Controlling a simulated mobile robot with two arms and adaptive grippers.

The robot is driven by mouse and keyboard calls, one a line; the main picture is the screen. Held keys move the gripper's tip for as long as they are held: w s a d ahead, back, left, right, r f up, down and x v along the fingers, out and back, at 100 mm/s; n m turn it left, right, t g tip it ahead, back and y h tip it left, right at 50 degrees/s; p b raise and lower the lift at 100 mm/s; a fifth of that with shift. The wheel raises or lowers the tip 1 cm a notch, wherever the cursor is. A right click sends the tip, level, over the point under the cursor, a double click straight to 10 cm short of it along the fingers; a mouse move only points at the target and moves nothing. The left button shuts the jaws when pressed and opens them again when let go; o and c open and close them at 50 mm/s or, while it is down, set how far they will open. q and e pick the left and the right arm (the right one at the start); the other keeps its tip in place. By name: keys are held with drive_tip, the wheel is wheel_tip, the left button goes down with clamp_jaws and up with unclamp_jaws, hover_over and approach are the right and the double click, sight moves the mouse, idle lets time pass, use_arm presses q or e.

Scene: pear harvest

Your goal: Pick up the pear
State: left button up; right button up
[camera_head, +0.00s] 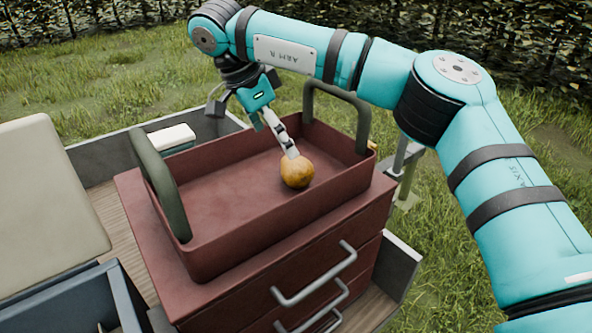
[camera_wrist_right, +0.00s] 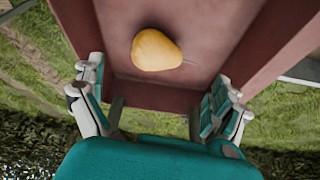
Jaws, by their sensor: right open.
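The pear (camera_head: 297,171) is yellow-brown and lies in the red tray (camera_head: 215,190), towards its right end. In the right wrist view the pear (camera_wrist_right: 156,50) shows ahead of the fingers, with its stem pointing right. My right gripper (camera_head: 283,138) reaches down into the tray, with its fingertips close to the pear. In the wrist view the two fingers of my right gripper (camera_wrist_right: 155,100) stand wide apart, with nothing between them. I cannot tell from the head view whether a finger touches the pear. My left gripper does not show.
The tray has raised dark green handles (camera_head: 160,185) at both ends and stands on a red drawer cabinet (camera_head: 300,270) with grey pulls. A beige panel (camera_head: 45,205) and a dark blue box (camera_head: 70,305) are at the left. Grass surrounds the wooden-floored platform.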

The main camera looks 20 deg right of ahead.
sight(285, 161)
drive_tip(key=x, duration=0.3)
drive_tip(key=shift+w, duration=0.2)
drive_tip(key=shift+d+f+p, duration=0.15)
drive_tip(key=shift+f+p, duration=0.15)
drive_tip(key=shift+f, duration=0.25)
drive_tip(key=shift+s+d+f, duration=0.1)
drive_tip(key=shift+d+f, duration=0.05)
drive_tip(key=shift+f, duration=0.05)
drive_tip(key=p+x, duration=0.1)
drive_tip(key=x, duration=0.1)
drive_tip(key=p+x, duration=0.1)
drive_tip(key=x, duration=0.1)
drive_tip(key=shift+s+d+f, duration=0.15)
drive_tip(key=shift+d, duration=0.2)
drive_tip(key=shift+f, duration=0.15)
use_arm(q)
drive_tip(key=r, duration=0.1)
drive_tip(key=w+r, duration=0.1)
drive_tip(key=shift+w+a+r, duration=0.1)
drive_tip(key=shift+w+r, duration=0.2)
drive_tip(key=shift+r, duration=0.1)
use_arm(e)
drive_tip(key=c, duration=1.2)
